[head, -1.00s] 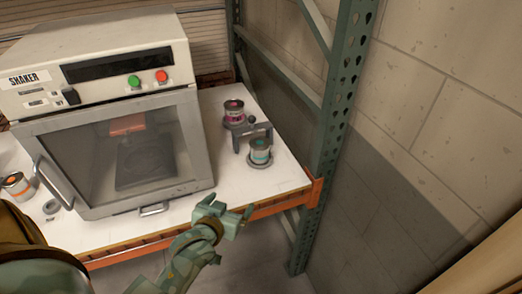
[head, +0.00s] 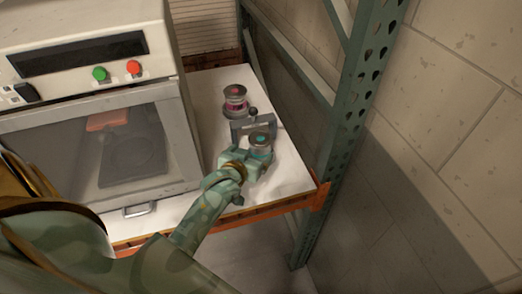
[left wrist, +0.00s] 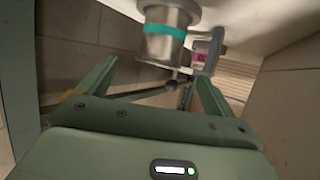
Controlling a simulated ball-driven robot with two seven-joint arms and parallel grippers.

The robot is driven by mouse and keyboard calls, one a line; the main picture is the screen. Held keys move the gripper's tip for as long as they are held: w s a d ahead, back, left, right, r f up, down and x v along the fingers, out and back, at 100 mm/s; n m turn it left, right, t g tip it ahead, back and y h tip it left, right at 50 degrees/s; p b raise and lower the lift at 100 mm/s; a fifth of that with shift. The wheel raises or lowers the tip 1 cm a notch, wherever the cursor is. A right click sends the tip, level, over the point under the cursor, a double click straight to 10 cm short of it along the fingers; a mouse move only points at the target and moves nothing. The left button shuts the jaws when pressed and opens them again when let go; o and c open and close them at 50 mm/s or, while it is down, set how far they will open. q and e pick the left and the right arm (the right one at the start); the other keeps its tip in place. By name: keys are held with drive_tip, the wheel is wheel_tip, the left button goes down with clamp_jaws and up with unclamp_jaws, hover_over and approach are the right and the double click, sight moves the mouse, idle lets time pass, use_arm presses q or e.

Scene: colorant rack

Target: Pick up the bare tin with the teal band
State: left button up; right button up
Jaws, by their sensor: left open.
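The bare tin with the teal band (head: 261,140) stands on a round grey base near the right end of the white shelf. My left gripper (head: 247,163) is at its near side in the head view and partly hides it. In the left wrist view the teal-banded tin (left wrist: 165,42) shows ahead, between and beyond the fingers. The left gripper (left wrist: 156,70) is open there, with nothing between its fingers. I cannot tell whether a finger touches the tin. My right gripper is not in view.
The shaker cabinet (head: 95,140) is at left. A green rack post (head: 355,100) rises at right. An orange beam (head: 275,208) edges the white shelf (head: 290,172).

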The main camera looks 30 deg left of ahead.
sight(256, 147)
use_arm(q)
drive_tip(key=shift+x, duration=0.9)
drive_tip(key=shift+w+a+f, duration=0.15)
drive_tip(key=shift+w+f, duration=0.1)
drive_tip(key=shift+w, duration=0.3)
drive_tip(key=b+x, duration=0.1)
drive_tip(key=x, duration=0.3)
drive_tip(key=shift+w+a+f, duration=0.1)
drive_tip(key=shift+w+f, duration=0.15)
drive_tip(key=shift+w, duration=0.05)
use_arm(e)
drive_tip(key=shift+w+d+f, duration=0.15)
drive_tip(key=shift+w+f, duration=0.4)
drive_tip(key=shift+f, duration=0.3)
use_arm(q)
drive_tip(key=shift+s+r, duration=0.1)
drive_tip(key=shift+c, duration=0.3)
drive_tip(key=c, duration=1.1)
drive_tip(key=shift+c, duration=0.2)
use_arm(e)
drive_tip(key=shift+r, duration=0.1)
